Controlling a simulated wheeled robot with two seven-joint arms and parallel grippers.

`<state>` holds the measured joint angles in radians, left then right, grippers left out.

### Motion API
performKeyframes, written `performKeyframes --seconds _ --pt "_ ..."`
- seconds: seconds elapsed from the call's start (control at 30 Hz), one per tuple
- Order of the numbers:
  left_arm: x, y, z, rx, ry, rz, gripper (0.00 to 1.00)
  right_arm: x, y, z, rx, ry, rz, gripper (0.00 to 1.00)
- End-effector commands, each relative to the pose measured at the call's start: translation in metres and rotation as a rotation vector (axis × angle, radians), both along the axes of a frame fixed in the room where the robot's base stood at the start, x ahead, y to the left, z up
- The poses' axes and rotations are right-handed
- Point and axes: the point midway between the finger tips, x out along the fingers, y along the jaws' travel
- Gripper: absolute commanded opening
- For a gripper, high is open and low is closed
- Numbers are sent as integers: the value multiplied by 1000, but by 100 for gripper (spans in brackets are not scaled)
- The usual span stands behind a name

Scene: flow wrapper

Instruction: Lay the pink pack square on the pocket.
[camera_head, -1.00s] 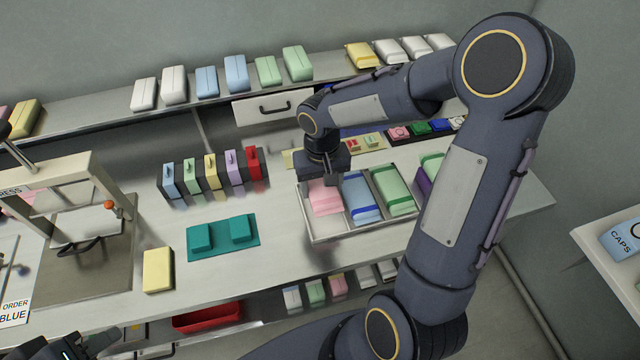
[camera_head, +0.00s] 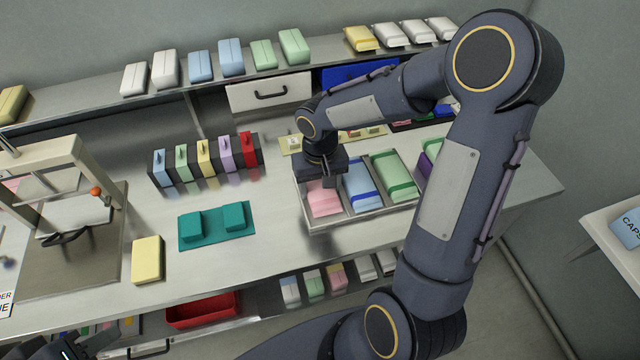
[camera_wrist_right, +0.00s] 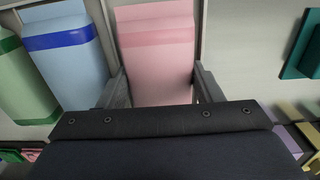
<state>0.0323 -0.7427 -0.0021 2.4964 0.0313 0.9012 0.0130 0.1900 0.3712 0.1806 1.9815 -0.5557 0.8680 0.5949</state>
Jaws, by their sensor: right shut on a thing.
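The pink pack (camera_head: 323,203) lies in the left compartment of a metal tray (camera_head: 345,222). My right gripper (camera_head: 328,183) is over its far end. In the right wrist view the pink pack (camera_wrist_right: 157,52) stands between the two fingers (camera_wrist_right: 160,90), and the gripper is shut on it. The pack still appears down between the tray walls. A teal fixture (camera_head: 217,246) with two raised teal blocks lies flat to the left of the tray; it may be the pocket. My left gripper (camera_head: 72,346) is partly visible at the bottom left corner, its jaws unclear.
A blue pack (camera_head: 362,183) and a green pack (camera_head: 394,174) fill neighbouring tray compartments. A yellow pack (camera_head: 147,260) lies left of the teal fixture. A row of coloured upright pieces (camera_head: 205,160) stands behind it. Bare bench lies between fixture and tray.

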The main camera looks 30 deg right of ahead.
Motion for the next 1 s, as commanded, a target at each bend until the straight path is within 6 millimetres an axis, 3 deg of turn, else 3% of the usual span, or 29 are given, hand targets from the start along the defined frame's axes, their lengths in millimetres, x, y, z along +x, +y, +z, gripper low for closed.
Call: performKeyframes --seconds 0.67,0.7,0.8,0.83,1.0 --pt "0 0 -4 0 0 0 36 0 0 -4 0 0 0 36" --pt "0 0 -4 0 0 0 36 0 0 -3 0 0 0 62" --pt "0 0 -4 0 0 0 36 0 0 -4 0 0 0 75" --pt "0 0 -4 0 0 0 36 0 0 -4 0 0 0 79" --pt "0 0 -3 0 0 0 36 0 0 0 0 -2 0 79"
